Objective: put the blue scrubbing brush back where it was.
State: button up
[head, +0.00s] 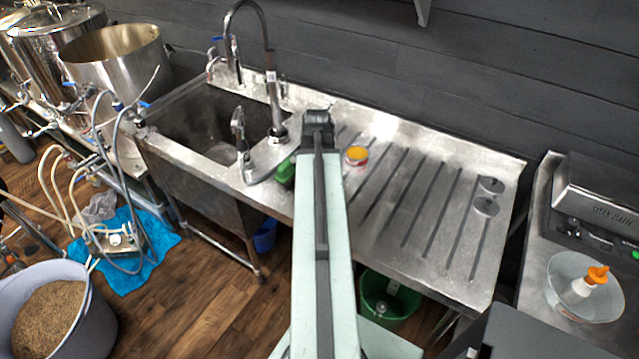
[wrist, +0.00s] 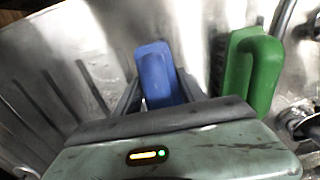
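The blue scrubbing brush (wrist: 155,72) is in the wrist view, between the two dark fingers of my gripper (wrist: 160,80). The fingers lie against both its sides, so my gripper looks shut on it. The brush's lower end is hidden by the gripper body. In the head view, my arm hides the blue brush and the fingers. A green brush (wrist: 252,72) is just right of the blue one in the wrist view, apart from it. In the head view it shows beside my arm (head: 286,170), on the steel sink counter near the basin.
The sink basin (head: 205,125) is left of my arm, with a tall faucet (head: 272,90) behind. A small orange-topped tin (head: 357,155) stands on the ribbed drainboard (head: 430,190), mostly clear to the right. A green bucket (head: 388,300) is below.

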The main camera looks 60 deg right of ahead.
jog(key=o, duration=0.3)
jog(key=shift+r, duration=0.1)
notch_tip(320, 180, up, 12)
jog(key=p, duration=1.2)
jog(key=shift+s+r+p, duration=0.1)
jog(key=shift+r+p, duration=0.1)
jog(key=shift+p, duration=0.1)
jog(key=shift+f, duration=0.1)
